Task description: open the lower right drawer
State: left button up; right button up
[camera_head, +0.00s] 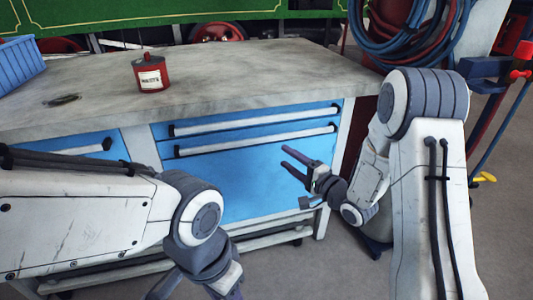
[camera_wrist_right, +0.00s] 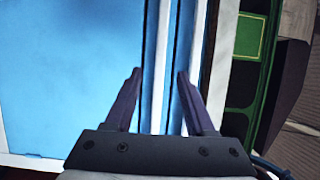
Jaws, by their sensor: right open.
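The lower right drawer (camera_head: 250,181) is a tall blue front at the right of the workbench, and it looks shut. Its pale bar handle (camera_head: 255,141) with dark ends runs along its top edge. My right gripper (camera_head: 288,158) is open and empty in front of the drawer, just below the handle's right part. In the right wrist view its two fingers (camera_wrist_right: 159,75) are spread, with a pale upright-looking bar (camera_wrist_right: 161,50) in line between them. I cannot tell whether they reach it. My left arm's forearm shows at lower left; its gripper is out of view.
A shallower blue drawer with its own handle (camera_head: 254,121) lies directly above. On the grey worktop (camera_head: 230,75) stand a red tin (camera_head: 151,75) and a blue bin (camera_head: 20,65). Hoses (camera_head: 415,35) hang at the back right. Grey floor lies before the bench.

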aim_at(263, 141)
jog(key=b+x, duration=0.2)
jog(key=x, duration=0.8)
grip_shut()
dwell(1.2)
